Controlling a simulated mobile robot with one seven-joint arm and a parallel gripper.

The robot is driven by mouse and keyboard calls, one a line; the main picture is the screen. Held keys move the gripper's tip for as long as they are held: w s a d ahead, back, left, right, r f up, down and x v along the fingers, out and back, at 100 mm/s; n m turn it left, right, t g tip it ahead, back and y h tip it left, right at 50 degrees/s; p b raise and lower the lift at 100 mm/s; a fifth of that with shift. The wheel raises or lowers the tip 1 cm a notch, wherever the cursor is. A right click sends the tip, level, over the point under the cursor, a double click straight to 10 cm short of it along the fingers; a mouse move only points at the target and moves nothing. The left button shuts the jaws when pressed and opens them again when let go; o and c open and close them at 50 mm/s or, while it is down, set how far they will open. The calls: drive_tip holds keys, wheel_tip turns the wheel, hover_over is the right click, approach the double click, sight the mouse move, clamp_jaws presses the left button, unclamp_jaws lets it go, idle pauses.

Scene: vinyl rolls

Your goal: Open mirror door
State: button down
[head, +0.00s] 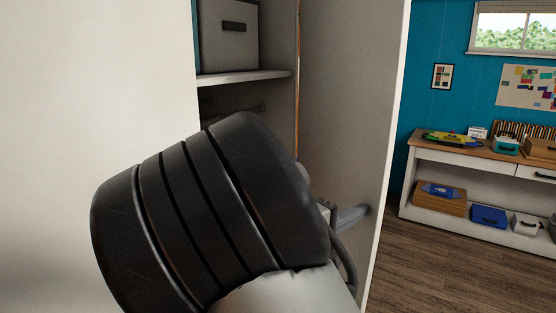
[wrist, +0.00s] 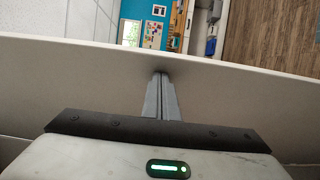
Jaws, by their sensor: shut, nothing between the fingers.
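The door (head: 350,90), which I take to be the mirror door, stands swung open from the cabinet, with its plain pale inner face toward me. No mirror surface shows in either view. The door also crosses the wrist view as a wide pale panel (wrist: 70,75). My gripper (head: 364,210) is shut and empty, with its fingertips at or against the door's inner face, near the free edge. In the wrist view the closed fingers (wrist: 160,76) point at the panel; contact is not certain. My dark arm hides the lower cabinet.
The open cabinet has a shelf (head: 245,78) bearing a grey box (head: 229,36). A white panel (head: 90,90) fills the left. Beyond the door are clear wood floor (head: 430,260) and a white workbench (head: 470,165) with bins and tools along the blue wall.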

sight(373, 213)
drive_tip(key=shift+w+d, duration=0.2)
drive_tip(key=shift+d, duration=0.75)
drive_tip(key=d+b, duration=0.1)
drive_tip(key=w+d+b, duration=0.1)
drive_tip(key=d, duration=0.1)
drive_tip(key=shift+d+f, duration=0.1)
drive_tip(key=shift+d, duration=0.05)
drive_tip(key=shift+w+d, duration=0.15)
drive_tip(key=shift+d, duration=0.2)
drive_tip(key=b+x, duration=0.2)
drive_tip(key=x, duration=0.2)
drive_tip(key=shift+s+d+b, duration=0.35)
drive_tip(key=shift+b, duration=0.05)
